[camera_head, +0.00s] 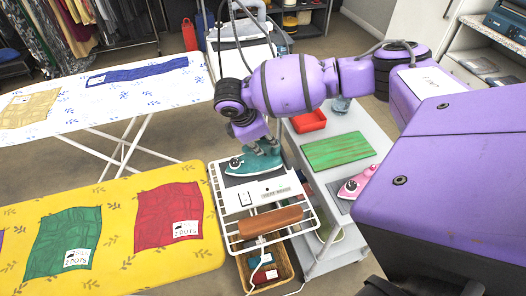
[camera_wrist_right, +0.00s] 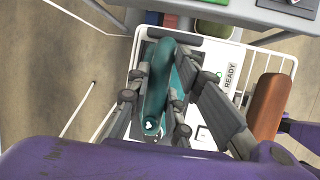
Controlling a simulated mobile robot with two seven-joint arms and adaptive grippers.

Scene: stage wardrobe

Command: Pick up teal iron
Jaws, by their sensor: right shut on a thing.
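The teal iron (camera_head: 257,162) stands on the dark pad at the far end of a white wire rack (camera_head: 224,222). My right gripper (camera_head: 266,146) reaches down over it from above. In the right wrist view the teal iron's handle (camera_wrist_right: 158,88) lies between the fingers of my right gripper (camera_wrist_right: 160,100), which are shut on it. The iron's sole seems to be at the pad; I cannot tell whether it is lifted. My left gripper is not in view.
A brown bar (camera_head: 270,222) crosses the rack near a basket (camera_head: 268,270). A grey trolley (camera_head: 352,122) to the right holds a green board (camera_head: 337,151), a red tray (camera_head: 309,121) and a pink iron (camera_head: 356,186). A yellow ironing board (camera_head: 110,250) with folded cloths lies to the left.

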